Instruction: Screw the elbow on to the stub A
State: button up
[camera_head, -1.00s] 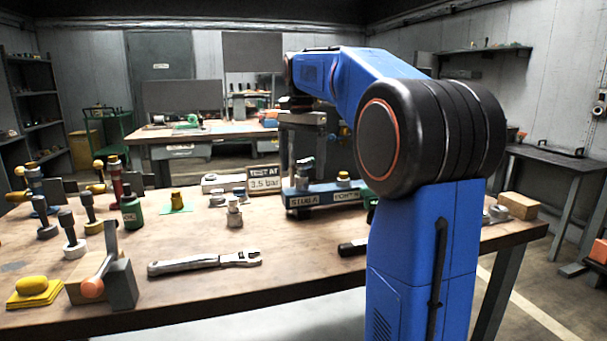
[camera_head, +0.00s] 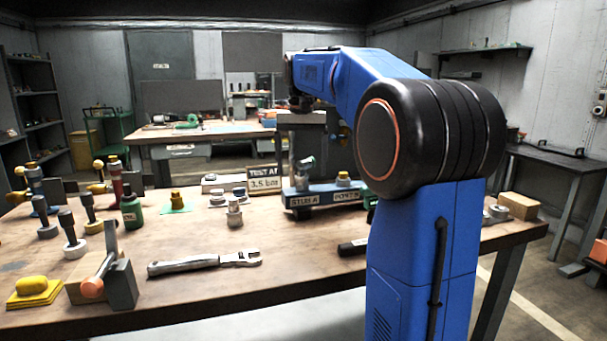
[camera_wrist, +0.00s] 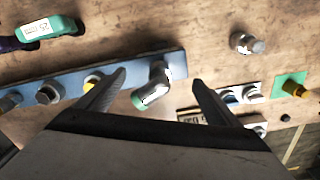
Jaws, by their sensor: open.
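The elbow (camera_head: 304,166) is a silvery fitting on the left end of the blue manifold bar (camera_head: 325,197), above the label STUB A (camera_head: 303,201). In the wrist view the elbow (camera_wrist: 155,86) lies tilted at the bar's end, with a green tip. Stub A itself is hidden under the elbow. I cannot tell whether the threads are engaged. My gripper (camera_wrist: 150,88) is open, its two fingers on either side of the elbow, apart from it. In the head view my gripper (camera_head: 296,150) hangs over the bar and is partly hidden.
A yellow-capped port (camera_head: 343,179) sits on the bar's right part. A TEST AT 3.5 bar sign (camera_head: 263,178) stands left of the bar. A silvery fitting (camera_head: 234,212), a wrench (camera_head: 205,262) and a green bottle (camera_head: 131,207) are on the bench.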

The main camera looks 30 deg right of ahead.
jog(key=n, duration=0.7)
jog(key=shift+n, duration=0.4)
jog(key=shift+c, duration=0.2)
grip_shut()
jog(key=shift+f, duration=0.1)
